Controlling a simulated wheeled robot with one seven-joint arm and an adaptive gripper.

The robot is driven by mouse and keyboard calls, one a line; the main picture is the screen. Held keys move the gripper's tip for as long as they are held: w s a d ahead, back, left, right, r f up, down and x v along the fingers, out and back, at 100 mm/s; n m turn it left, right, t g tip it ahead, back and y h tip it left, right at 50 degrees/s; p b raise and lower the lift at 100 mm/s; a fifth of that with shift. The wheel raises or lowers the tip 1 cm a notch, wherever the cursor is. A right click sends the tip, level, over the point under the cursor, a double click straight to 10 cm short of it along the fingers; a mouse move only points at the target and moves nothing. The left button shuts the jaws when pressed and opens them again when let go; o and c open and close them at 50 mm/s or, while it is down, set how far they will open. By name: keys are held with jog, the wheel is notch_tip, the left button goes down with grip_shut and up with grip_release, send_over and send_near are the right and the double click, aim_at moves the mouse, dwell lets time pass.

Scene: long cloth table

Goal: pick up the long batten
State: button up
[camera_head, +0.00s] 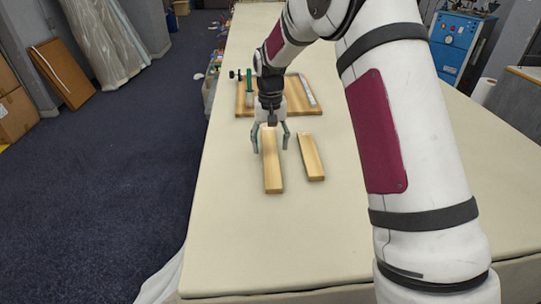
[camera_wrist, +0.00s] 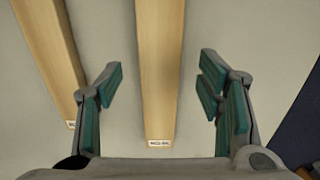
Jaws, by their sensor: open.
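The long batten (camera_head: 273,172) is a pale wooden bar lying flat on the cloth table, the longer of two. My gripper (camera_head: 270,140) is open over its far end, one finger on each side. In the wrist view, the long batten (camera_wrist: 160,60) runs up the middle between my open fingers (camera_wrist: 160,82), with gaps on both sides and a small label on its near end. A shorter batten (camera_head: 312,160) lies just to its right in the head view; it shows at the left in the wrist view (camera_wrist: 52,48), outside my left finger.
Behind my gripper lies a wooden board (camera_head: 300,101) with a green-and-black clamp-like tool (camera_head: 252,80) and a pale metal strip (camera_head: 307,90) on it. The cloth table (camera_head: 255,240) is clear in front of the battens. Its left edge is fairly near.

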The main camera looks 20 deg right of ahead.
aim_at(270, 153)
jog(key=shift+w+f, duration=0.1)
jog(key=shift+f, duration=1.4)
jog(key=shift+c, duration=0.6)
jog(key=c, duration=1.2)
jog(key=shift+c, duration=0.2)
jog(key=shift+r, duration=0.15)
